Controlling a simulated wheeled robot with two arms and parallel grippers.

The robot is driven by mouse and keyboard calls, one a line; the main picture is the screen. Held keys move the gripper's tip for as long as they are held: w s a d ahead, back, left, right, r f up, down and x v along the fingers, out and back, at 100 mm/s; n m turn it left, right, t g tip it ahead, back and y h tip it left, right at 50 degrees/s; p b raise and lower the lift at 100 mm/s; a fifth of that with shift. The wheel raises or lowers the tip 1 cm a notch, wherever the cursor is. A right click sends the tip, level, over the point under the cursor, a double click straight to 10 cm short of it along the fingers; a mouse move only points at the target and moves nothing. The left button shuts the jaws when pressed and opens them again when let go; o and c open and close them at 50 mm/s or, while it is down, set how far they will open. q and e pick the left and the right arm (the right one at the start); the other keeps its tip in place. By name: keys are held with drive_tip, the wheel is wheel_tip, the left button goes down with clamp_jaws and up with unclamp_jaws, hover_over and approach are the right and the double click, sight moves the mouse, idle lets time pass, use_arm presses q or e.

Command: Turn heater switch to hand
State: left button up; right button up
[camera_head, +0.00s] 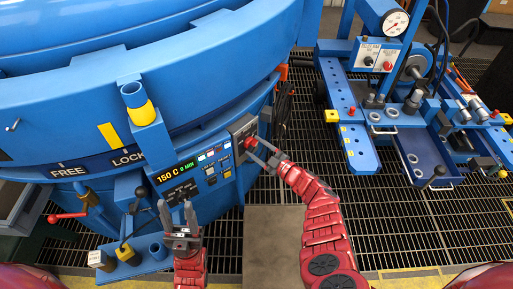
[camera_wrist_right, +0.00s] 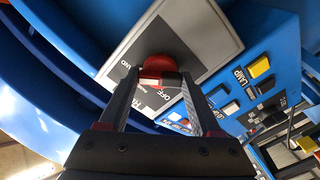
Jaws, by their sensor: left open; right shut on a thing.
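The heater switch is a red knob (camera_head: 249,142) on a grey plate (camera_head: 238,126) at the right end of the blue furnace's control panel. In the right wrist view the red knob (camera_wrist_right: 160,68) sits between my right gripper's fingers (camera_wrist_right: 160,82). Lettering on the plate beside it includes "OFF"; the other labels are partly hidden. In the head view my right gripper (camera_head: 257,149) reaches the knob from the right and is shut on it. The knob's exact pointer position is unclear. My left gripper (camera_head: 178,213) is open and empty in front of the furnace, below the panel.
A lit display (camera_head: 175,172) reads 150 C. Small buttons (camera_wrist_right: 260,67) lie near the switch. A red-ended lever (camera_head: 68,217) and a blue bracket with cups (camera_head: 130,263) stand left of my left gripper. A blue machine with a gauge (camera_head: 396,22) stands right, over grating.

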drive_tip(key=shift+f, duration=0.15)
drive_tip(key=o, duration=1.4)
drive_tip(key=p+v, duration=0.3)
drive_tip(key=v, duration=1.4)
drive_tip(key=shift+s+d, duration=0.15)
drive_tip(key=shift+s, duration=0.05)
